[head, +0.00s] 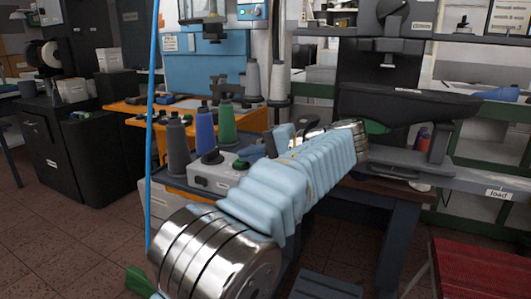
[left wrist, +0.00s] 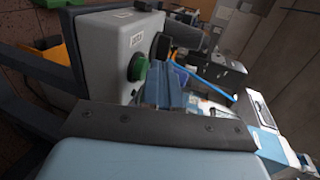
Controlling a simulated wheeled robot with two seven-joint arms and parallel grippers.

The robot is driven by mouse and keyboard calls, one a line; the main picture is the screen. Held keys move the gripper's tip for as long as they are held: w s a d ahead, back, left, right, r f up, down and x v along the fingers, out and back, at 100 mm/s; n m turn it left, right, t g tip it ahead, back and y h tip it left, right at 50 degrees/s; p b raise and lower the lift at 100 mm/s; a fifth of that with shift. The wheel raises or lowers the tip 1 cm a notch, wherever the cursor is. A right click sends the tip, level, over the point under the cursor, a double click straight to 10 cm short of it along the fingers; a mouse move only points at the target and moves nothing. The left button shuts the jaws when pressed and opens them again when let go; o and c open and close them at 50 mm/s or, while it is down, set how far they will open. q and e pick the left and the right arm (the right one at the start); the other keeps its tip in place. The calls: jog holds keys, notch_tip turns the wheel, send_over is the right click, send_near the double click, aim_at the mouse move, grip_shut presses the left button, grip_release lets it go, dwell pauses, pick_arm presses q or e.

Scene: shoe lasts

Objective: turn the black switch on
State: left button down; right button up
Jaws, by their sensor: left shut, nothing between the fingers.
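A grey control box (head: 215,176) stands left of the middle of the head view. A black round switch (head: 212,157) sits on its top, and a green button (head: 240,164) is beside it. A smaller black part (head: 202,182) is on its front side. In the left wrist view the box (left wrist: 105,50) shows close up, with the green button (left wrist: 137,68) and the black switch (left wrist: 160,46). My left gripper (head: 262,149) is shut and empty, just right of the box and close to the green button's side. Contact cannot be made out. My right gripper is out of view.
Grey, blue and green thread cones (head: 205,132) stand behind the box. An orange table (head: 128,108) is farther back. A black machine (head: 400,100) stands on a bench at the right. A red slatted surface (head: 470,268) is at the lower right. My left arm crosses the middle.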

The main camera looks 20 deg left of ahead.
aim_at(210, 155)
pick_arm(q)
jog(key=x, duration=0.5)
jog(key=r+x, duration=0.1)
jog(key=x, duration=0.1)
jog(key=shift+a, duration=0.35)
jog(key=shift+f, duration=0.1)
jog(key=shift+t, duration=0.3)
jog(key=shift+s+m+b, duration=0.15)
jog(key=shift+m+b, duration=0.15)
jog(key=shift+m, duration=0.1)
jog(key=shift+s+a+m+t+b, duration=0.1)
jog(key=shift+m+t+b, duration=0.3)
jog(key=shift+t, duration=0.3)
